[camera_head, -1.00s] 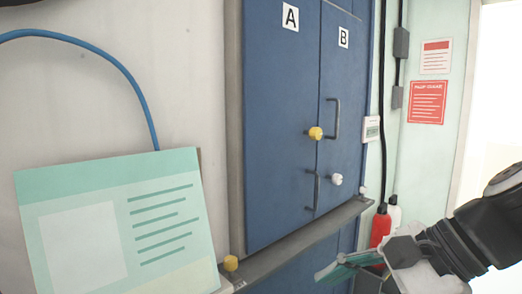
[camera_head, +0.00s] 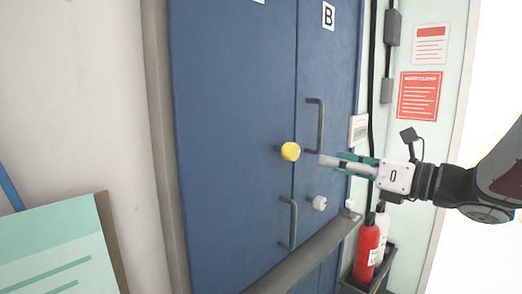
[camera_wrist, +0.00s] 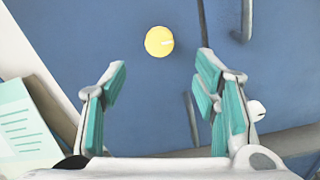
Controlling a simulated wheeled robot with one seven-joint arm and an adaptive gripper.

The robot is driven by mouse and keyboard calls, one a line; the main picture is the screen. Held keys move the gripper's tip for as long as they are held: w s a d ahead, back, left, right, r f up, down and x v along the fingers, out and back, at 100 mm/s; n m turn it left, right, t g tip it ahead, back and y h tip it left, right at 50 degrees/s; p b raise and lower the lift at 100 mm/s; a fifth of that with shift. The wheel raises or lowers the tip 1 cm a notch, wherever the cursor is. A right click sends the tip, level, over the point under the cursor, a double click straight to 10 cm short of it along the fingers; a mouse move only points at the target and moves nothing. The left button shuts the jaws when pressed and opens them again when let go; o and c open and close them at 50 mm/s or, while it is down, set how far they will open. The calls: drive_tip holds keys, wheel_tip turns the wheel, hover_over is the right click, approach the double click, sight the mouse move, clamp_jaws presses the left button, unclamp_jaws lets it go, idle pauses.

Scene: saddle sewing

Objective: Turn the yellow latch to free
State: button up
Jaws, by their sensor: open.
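The yellow latch (camera_head: 290,151) is a round knob on the blue cabinet door, close to the seam between the two doors.
A white knob (camera_head: 319,203) is lower right of the latch. Dark handles (camera_head: 314,125) stick out from the doors. A grey ledge (camera_head: 310,250) runs below. A red extinguisher (camera_head: 367,247) stands at right, and a green-and-white board (camera_head: 60,255) at left.

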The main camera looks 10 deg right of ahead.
sight(295, 153)
drive_tip(key=x, duration=1.2)
drive_tip(key=shift+c, duration=0.2)
drive_tip(key=c, duration=1.1)
